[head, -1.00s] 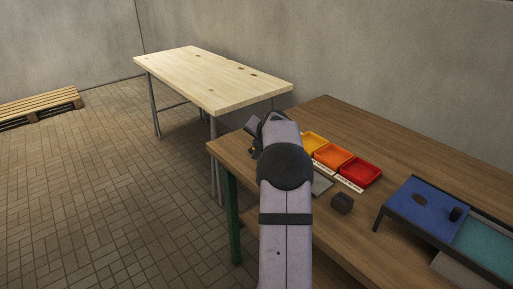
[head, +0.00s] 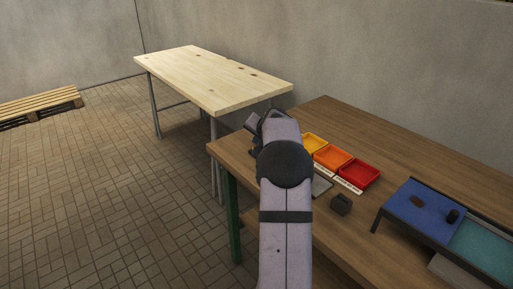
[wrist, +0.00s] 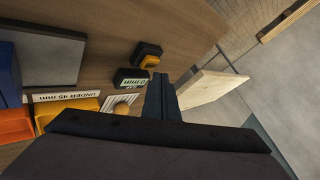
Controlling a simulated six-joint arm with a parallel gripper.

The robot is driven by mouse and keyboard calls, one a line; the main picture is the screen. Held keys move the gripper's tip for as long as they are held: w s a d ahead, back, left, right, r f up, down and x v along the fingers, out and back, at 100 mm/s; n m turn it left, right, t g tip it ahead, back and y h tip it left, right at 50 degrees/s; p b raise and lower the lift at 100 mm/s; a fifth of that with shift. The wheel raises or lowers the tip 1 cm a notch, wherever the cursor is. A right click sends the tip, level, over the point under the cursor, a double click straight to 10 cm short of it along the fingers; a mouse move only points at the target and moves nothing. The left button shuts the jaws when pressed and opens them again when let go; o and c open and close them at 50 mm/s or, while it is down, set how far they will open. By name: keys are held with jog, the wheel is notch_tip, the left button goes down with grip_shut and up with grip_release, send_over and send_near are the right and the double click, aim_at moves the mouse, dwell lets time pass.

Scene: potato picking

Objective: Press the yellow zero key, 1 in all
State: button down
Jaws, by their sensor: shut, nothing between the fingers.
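The yellow zero key (wrist: 149,61) sits on a small black box on the brown table, upper middle of the wrist view. Beside it a black unit has a pale green display (wrist: 132,79) that ends in "mm"; its digits are hard to read. My gripper (wrist: 158,82) is shut and empty, its fingertips just below and right of the key in the picture. I see a gap in the picture between fingertips and key, but cannot tell the height. In the head view my arm hides the key and most of the gripper.
Yellow (head: 312,143), orange (head: 333,158) and red (head: 359,173) trays line the table. A dark block (head: 341,204) and a blue-topped stand (head: 410,215) are to the right. A pale table (head: 210,75) stands behind.

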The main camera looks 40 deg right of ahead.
jog(key=shift+r, duration=0.1)
jog(key=shift+r+p, duration=2.2)
jog(key=shift+r, duration=0.25)
